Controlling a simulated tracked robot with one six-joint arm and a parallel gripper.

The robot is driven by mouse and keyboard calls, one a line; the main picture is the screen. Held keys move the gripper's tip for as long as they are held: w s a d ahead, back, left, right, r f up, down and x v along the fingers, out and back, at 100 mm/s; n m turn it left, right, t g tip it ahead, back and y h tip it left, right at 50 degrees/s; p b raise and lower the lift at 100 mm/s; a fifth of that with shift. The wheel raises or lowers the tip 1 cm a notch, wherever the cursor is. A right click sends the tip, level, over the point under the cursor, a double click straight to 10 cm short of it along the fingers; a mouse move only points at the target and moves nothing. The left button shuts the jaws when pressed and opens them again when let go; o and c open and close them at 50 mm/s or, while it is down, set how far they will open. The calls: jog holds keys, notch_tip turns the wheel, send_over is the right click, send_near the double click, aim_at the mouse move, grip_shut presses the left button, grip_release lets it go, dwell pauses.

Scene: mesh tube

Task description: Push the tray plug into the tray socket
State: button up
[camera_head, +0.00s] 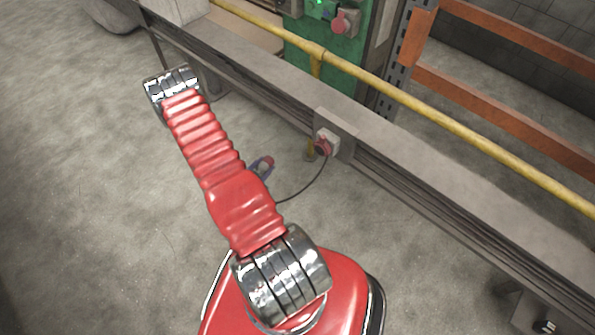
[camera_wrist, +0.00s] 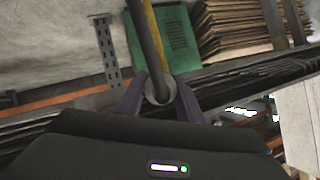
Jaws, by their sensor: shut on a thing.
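My gripper (camera_head: 261,167) shows in the head view just right of my red arm, with purple fingers. It is shut on the tray plug, whose red end (camera_head: 268,160) points up and right. In the wrist view, the purple fingers of my gripper (camera_wrist: 160,95) close on a round grey piece (camera_wrist: 158,92), seemingly the plug's back, with a thick dark cable (camera_wrist: 147,40) rising from it. The tray socket (camera_head: 325,144), red and white, is on a grey box at the cable tray's near side, right of the plug and clearly apart from it.
A thin dark cable (camera_head: 318,181) loops from below the socket toward my arm. The long grey cable tray (camera_head: 420,150) and a yellow rail (camera_head: 400,95) cross the scene. A green cabinet (camera_head: 318,45) with another red fitting (camera_head: 340,22) stands behind. The near floor is clear.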

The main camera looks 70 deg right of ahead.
jog(key=s+r+m+g, duration=0.1)
jog(key=s+r, duration=0.1)
jog(key=s, duration=0.5)
jog(key=s+r+m+g+h, duration=0.1)
jog(key=s+r+g, duration=0.1)
jog(key=s, duration=0.4)
jog(key=shift+s+a+r, duration=0.25)
jog(key=shift+s+r, duration=0.15)
jog(key=shift+r, duration=0.4)
jog(key=shift+d, duration=0.2)
jog(key=shift+s+d, duration=0.4)
jog(key=shift+d, duration=0.45)
jog(key=shift+s+d, duration=0.35)
jog(key=shift+d, duration=0.45)
jog(key=shift+s+d, duration=0.4)
jog(key=shift+d, duration=0.45)
jog(key=shift+s, duration=0.1)
jog(key=shift+s+d, duration=0.25)
jog(key=shift+d, duration=0.2)
